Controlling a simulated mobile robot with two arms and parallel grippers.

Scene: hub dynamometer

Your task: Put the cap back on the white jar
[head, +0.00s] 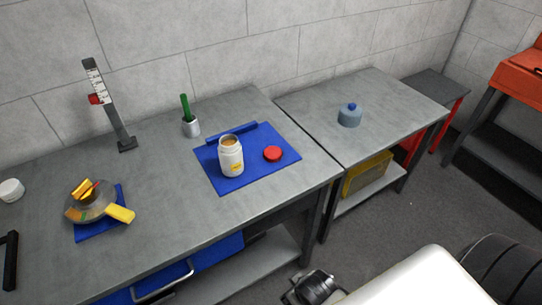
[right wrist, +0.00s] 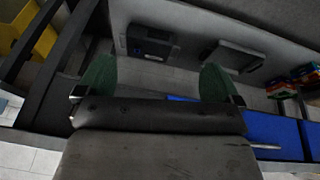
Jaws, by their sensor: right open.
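The white jar (head: 230,158) stands upright and uncapped on a blue mat (head: 226,183) on the workbench in the head view. Its open mouth shows a tan-brown inside, and a yellow mark is on its front. The red cap (head: 272,153) lies on the same mat, just right of the jar and apart from it. My right gripper (right wrist: 157,80) shows in the right wrist view with its two green-tipped fingers wide apart and nothing between them. It is away from the jar and cap. My left gripper is not in view.
A cup with a green-handled tool (head: 190,126) and an upright gauge (head: 110,110) stand behind. A round device with yellow parts (head: 90,206) sits at left. A blue-grey bottle (head: 349,117) stands on the side table (head: 385,97). The bench front edge is clear.

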